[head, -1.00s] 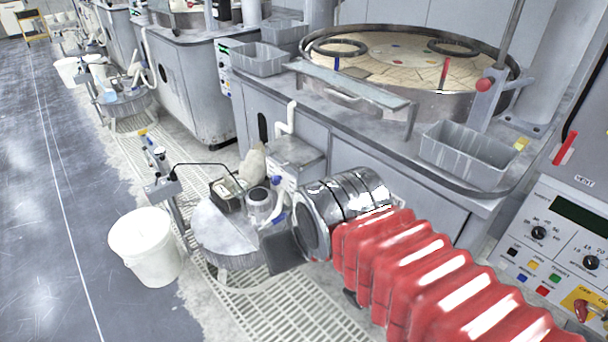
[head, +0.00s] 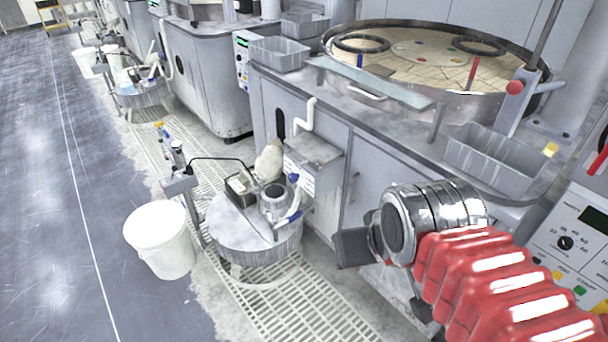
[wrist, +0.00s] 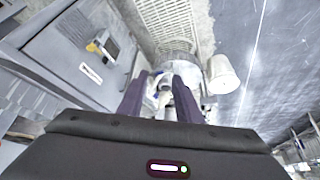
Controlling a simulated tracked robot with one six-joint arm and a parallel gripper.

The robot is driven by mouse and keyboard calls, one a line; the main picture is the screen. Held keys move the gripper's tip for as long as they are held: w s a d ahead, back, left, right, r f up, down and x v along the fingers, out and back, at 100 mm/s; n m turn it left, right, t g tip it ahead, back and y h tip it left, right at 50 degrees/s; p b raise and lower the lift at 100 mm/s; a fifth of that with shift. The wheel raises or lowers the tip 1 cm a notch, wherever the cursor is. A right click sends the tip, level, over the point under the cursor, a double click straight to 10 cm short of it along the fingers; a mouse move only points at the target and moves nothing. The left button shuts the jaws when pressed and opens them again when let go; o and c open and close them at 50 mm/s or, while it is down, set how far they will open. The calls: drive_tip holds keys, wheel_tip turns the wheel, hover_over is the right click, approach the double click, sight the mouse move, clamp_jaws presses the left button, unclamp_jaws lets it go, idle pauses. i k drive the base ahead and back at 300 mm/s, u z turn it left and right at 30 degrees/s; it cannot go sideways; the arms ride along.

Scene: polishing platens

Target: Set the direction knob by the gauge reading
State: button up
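On the control panel (head: 575,250) at the right edge of the head view is a black knob (head: 565,243) with marks around it. Its lettering is too small to read, so I cannot tell if it is the direction knob. A dark display (head: 594,221) sits above it, cut by the frame edge. No gauge reading is legible. My gripper shows in the wrist view (wrist: 160,78) with two dark fingers apart and nothing between them. In the head view its dark body (head: 352,247) hangs left of my chrome wrist, in front of the grey cabinet and away from the panel.
A round low stand (head: 255,240) with bottles and a box stands left of my gripper, beside a white bucket (head: 160,240). The polishing platen (head: 425,60) and a grey bin (head: 492,160) are on the cabinet top. A yellow-knobbed fitting (wrist: 95,46) shows in the wrist view.

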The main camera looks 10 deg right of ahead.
sight(293, 177)
drive_tip(key=u, duration=0.75)
drive_tip(key=i, duration=1.1)
drive_tip(key=u, duration=1.6)
